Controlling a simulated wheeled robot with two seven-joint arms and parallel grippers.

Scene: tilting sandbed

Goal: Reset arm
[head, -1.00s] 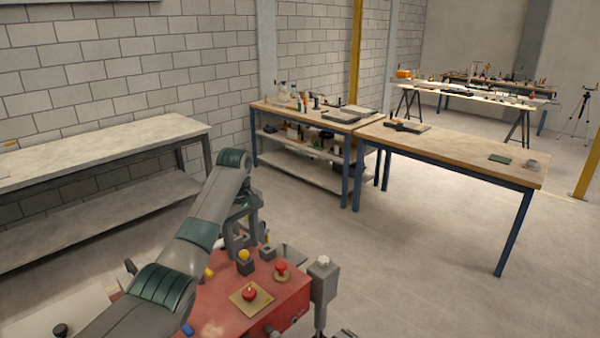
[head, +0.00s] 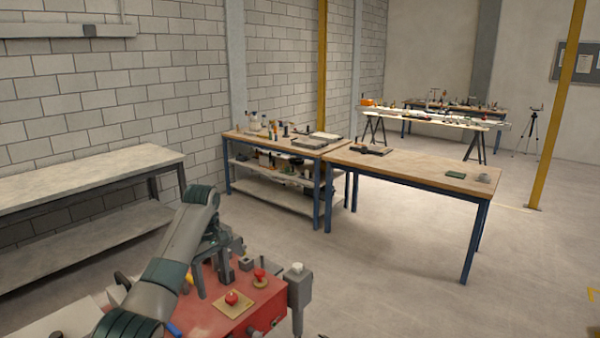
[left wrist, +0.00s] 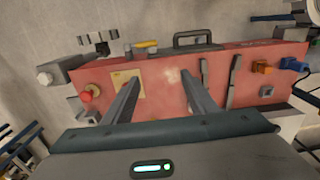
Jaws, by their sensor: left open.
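My left gripper (head: 212,282) hangs from my left arm over the left part of a red box (head: 215,318). Its fingers point down. In the left wrist view, the gripper (left wrist: 158,78) has its two fingers well apart with nothing between them, in front of the red box (left wrist: 160,103). Whether the fingers touch the box is unclear. My right gripper is in neither view.
A grey post (head: 299,290) stands at the box's right end.

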